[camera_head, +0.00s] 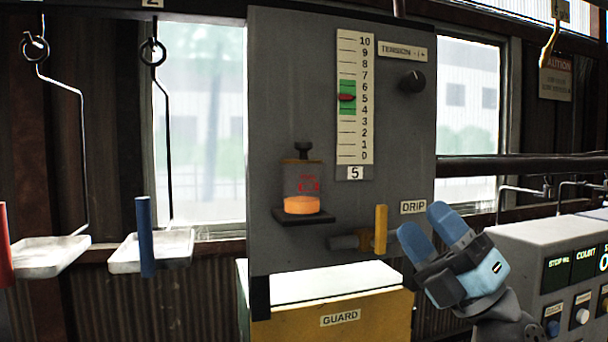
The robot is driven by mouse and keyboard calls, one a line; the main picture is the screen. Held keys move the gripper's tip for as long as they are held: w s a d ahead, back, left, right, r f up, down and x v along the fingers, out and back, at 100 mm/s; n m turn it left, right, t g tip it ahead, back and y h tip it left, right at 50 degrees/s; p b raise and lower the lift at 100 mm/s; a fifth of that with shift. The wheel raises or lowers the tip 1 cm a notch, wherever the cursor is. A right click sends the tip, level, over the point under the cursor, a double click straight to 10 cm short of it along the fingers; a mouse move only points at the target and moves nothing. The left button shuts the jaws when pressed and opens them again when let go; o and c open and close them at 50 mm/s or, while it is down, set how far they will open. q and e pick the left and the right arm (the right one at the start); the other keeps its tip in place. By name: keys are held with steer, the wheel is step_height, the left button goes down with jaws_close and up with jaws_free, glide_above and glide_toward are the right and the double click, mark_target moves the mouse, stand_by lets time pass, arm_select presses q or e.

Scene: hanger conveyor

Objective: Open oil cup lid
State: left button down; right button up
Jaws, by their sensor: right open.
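The oil cup (303,187) is a small clear cup with orange oil at its bottom. It stands upright on a small dark shelf on the grey panel. Its dark lid (303,155) with a knob on top sits on the cup and looks shut. My right gripper (430,226) is open and empty, with blue fingertips. It is to the right of and lower than the cup, apart from it, near the DRIP label and the yellow lever (381,229). My left gripper is not in view.
The grey panel (270,100) carries a tension scale (354,60) and a black knob (412,80). A yellow GUARD box (380,312) is below. White trays (150,252) hang on hooks at the left. A control console (530,250) stands at the right, close to my right gripper.

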steer(key=s+a+r+n+g, duration=0.1)
steer(key=a+r+n+g, duration=0.5)
steer(key=n+g, duration=0.65)
steer(key=n+t+h, duration=0.3)
steer(key=t+h, duration=0.2)
steer(key=h, duration=0.1)
glide_toward(307, 142)
steer(key=shift+g, duration=0.25)
steer(key=p+x, duration=0.2)
steer(key=x, duration=0.3)
steer(key=w+p+x, duration=0.1)
steer(key=p+x, duration=0.1)
steer(key=x, duration=0.3)
steer(key=shift+r+p, duration=0.1)
steer(key=shift+p, duration=0.25)
steer(key=shift+w+a, duration=0.15)
steer(key=shift+a, duration=0.05)
steer(key=shift+c, duration=0.5)
steer(key=c, duration=0.8)
